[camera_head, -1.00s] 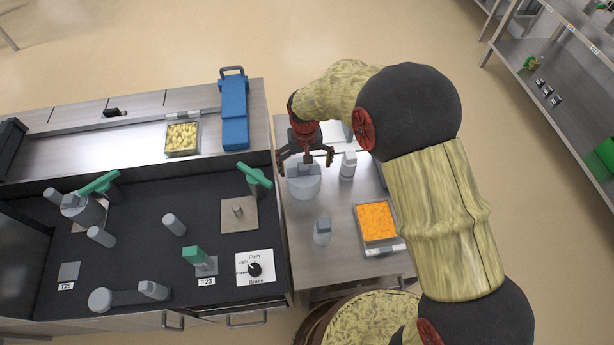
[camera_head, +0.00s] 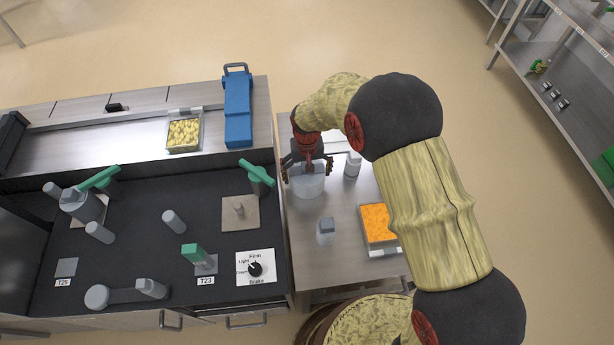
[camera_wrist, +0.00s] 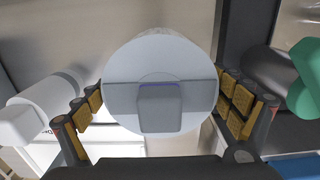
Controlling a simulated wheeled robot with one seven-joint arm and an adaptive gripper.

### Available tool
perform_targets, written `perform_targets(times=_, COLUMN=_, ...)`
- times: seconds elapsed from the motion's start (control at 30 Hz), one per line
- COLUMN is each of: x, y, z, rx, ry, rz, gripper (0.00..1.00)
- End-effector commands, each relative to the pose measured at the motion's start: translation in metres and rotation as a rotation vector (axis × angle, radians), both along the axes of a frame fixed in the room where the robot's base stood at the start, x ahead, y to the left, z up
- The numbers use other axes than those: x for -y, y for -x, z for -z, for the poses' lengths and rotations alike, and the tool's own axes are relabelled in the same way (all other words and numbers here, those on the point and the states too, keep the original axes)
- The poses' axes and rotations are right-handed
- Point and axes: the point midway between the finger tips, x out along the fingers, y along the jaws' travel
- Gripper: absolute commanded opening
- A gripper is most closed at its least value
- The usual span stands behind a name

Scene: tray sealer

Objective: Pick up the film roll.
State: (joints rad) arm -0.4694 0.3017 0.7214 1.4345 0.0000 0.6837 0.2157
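The film roll is most likely the pale grey-white cylinder (camera_head: 308,187) standing at the left edge of the side table. In the wrist view its round top (camera_wrist: 160,55) fills the middle, with a grey bar and a square block across it. My gripper (camera_head: 308,163) is right above and around it, one finger on each side. In the wrist view my gripper (camera_wrist: 160,105) has its yellow-padded fingers spread, close to the roll's left and right edges. Narrow gaps seem to remain; contact lower down is hidden behind the roll's rim.
A white bottle (camera_head: 352,166) stands close right of the roll, and a grey-capped container (camera_head: 326,232) stands nearer. A tray of orange food (camera_head: 377,222) lies at the right. The black-topped bench (camera_head: 150,235) with a green-handled lever (camera_head: 257,174) borders the left.

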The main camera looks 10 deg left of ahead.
Motion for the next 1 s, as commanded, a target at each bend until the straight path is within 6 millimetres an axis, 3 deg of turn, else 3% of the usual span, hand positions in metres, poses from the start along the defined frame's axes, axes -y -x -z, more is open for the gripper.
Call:
perform_targets(times=0.8, x=0.0000, y=0.0004, z=0.0003, rx=-0.001, ry=0.000, rz=0.000, gripper=0.44)
perform_targets(times=1.0, x=-0.0004, y=-0.0005, z=-0.0007, rx=0.001, ry=-0.001, rz=0.000, gripper=0.42)
